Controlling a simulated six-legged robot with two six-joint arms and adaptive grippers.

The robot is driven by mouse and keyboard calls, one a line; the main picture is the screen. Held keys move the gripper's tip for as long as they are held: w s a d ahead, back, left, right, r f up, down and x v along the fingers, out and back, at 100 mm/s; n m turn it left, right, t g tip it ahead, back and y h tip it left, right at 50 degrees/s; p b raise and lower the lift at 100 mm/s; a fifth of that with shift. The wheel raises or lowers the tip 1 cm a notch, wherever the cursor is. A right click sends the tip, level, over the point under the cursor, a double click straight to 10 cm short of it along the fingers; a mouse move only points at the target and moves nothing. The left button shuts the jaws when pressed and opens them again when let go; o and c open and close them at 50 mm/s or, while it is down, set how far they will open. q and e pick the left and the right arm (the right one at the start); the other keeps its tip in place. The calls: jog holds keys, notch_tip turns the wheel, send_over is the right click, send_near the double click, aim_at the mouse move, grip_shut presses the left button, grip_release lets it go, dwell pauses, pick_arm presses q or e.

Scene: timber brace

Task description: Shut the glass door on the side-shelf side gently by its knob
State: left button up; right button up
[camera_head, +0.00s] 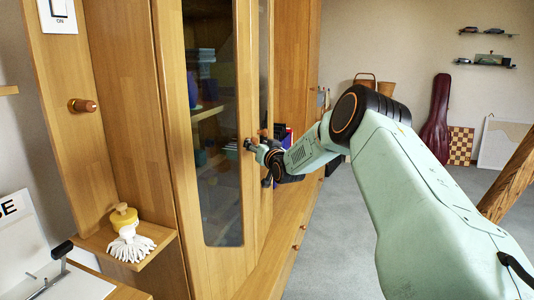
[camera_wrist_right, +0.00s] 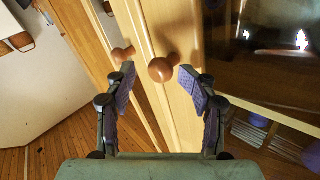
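The near glass door (camera_head: 168,110) of the wooden cabinet stands beside the small side shelf (camera_head: 150,258). A second, narrow glass strip shows just beyond it. My right gripper (camera_head: 256,150) is at the door edges, near two small knobs (camera_head: 263,132). In the right wrist view, a round brown knob (camera_wrist_right: 160,69) lies between the spread fingertips of my right gripper (camera_wrist_right: 158,76), with gaps on both sides. A second knob (camera_wrist_right: 123,53) is just left of it, across a seam. How far the door is ajar is unclear. My left gripper is out of view.
A yellow-topped brush (camera_head: 128,236) rests on the side shelf. A wooden peg (camera_head: 82,105) sticks out from the panel above it. A wooden ledge (camera_head: 275,262) runs below the doors. Grey floor (camera_head: 335,235) lies open to the right.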

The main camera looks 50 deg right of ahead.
jog(key=v, duration=0.8)
jog(key=shift+s+a, duration=0.25)
jog(key=shift+s, duration=0.1)
jog(key=shift+r, duration=0.1)
jog(key=s+a+f+n+g+y, duration=0.1)
jog(key=s+a+f+g+y, duration=0.3)
jog(key=a+f, duration=0.75)
jog(key=s+a+f+n+g+y, duration=0.1)
jog(key=s+a+f+g+y, duration=0.3)
jog(key=a+f, duration=0.75)
jog(key=s+a+f+n+g, duration=0.1)
jog(key=s+a+f+g, duration=0.2)
jog(key=s, duration=0.8)
jog(key=s+a+f+n+g, duration=0.2)
jog(key=s+a+f, duration=0.4)
jog(key=s, duration=0.6)
jog(key=s+a+f+n+g+h, duration=0.1)
jog(key=s+a+f+n+g, duration=0.1)
jog(key=s, duration=0.9)
jog(key=a+f+g, duration=0.1)
jog(key=a+f, duration=0.1)
jog(key=a, duration=0.1)
jog(key=shift+f+g, duration=0.2)
jog(key=shift+g, duration=0.1)
